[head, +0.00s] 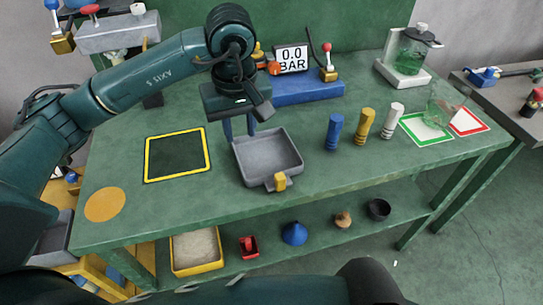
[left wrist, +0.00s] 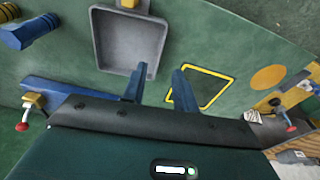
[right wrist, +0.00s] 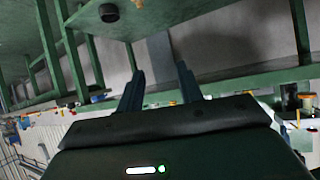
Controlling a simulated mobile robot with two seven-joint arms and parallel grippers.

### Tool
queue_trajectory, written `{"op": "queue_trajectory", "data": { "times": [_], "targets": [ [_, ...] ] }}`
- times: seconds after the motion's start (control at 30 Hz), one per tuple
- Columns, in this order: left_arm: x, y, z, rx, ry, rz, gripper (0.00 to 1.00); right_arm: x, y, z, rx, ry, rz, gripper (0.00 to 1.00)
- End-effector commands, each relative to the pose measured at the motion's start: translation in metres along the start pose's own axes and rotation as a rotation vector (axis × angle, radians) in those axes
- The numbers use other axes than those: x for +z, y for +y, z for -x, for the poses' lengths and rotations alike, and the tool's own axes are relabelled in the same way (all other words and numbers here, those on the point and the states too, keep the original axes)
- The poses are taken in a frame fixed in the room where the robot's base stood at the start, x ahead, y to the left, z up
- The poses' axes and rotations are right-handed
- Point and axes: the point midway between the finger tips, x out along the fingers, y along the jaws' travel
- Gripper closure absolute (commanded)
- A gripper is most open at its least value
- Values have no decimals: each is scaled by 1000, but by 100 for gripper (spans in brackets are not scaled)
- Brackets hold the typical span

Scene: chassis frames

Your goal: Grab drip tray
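The drip tray (head: 268,158) is a grey, empty square tray with a yellow tab (head: 279,181) at its front. It lies on the green workbench, right of the yellow-outlined dark square. My left gripper (head: 240,128) is open above the tray's back left corner, fingers pointing down. In the left wrist view the tray (left wrist: 128,42) shows at the top; one finger of my left gripper (left wrist: 159,72) overlaps its corner and the other is outside it. I cannot tell whether they touch. My right gripper (right wrist: 158,75) is open and empty, away from the tray.
A yellow-outlined square (head: 177,155) lies left of the tray. A blue cylinder (head: 334,131), a yellow one (head: 364,126) and a white one (head: 393,121) stand to its right.

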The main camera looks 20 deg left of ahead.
Motion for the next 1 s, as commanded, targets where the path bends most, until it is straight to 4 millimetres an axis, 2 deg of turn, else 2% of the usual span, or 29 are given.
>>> {"op": "queue_trajectory", "data": {
  "times": [0.13,0.4,0.53,0.67,0.8,1.0],
  "targets": [
    [-7,-5,-14,-24,29,-3,71,-4,-1,2,-2,4,0,64],
    [-8,-5,-63,-20,24,-4,71,1,-1,4,-1,-17,-2,64],
    [-8,-5,-74,-17,25,-3,71,6,0,4,2,-29,-4,64],
    [-9,-5,-82,-19,24,-4,71,3,0,6,4,-29,-6,64],
    [-13,-6,-103,-20,22,-3,71,-2,2,10,11,-34,-10,64],
    [-14,-6,-126,-17,24,-4,71,5,5,8,20,-53,-14,64]
  ]
}}
